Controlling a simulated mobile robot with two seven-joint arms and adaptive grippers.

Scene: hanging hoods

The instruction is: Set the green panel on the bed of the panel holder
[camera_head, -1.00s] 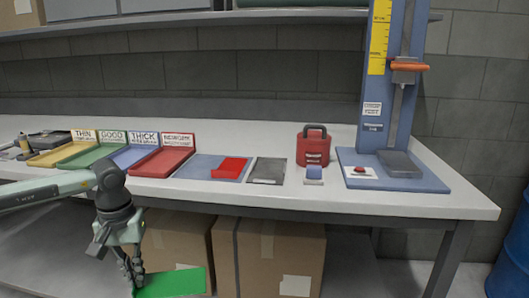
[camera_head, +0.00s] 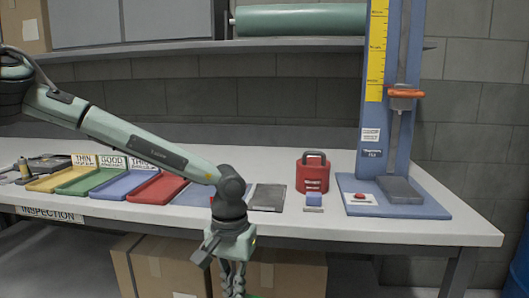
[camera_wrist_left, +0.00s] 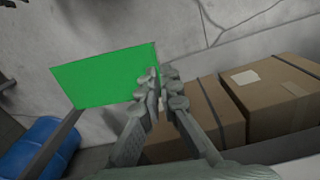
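The green panel (camera_wrist_left: 105,76) is a thin flat rectangle. My left gripper (camera_wrist_left: 160,84) is shut on its edge in the left wrist view, with the panel sticking out to the left. In the head view the left gripper (camera_head: 236,284) points down in front of the table's front edge, and the panel is almost wholly below the picture. A blue plate (camera_head: 192,195) on the table, perhaps the panel holder, is partly hidden behind my left arm. My right gripper is not in view.
Coloured trays (camera_head: 156,188) with label cards stand left on the table. Cardboard boxes (camera_head: 160,268) sit below.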

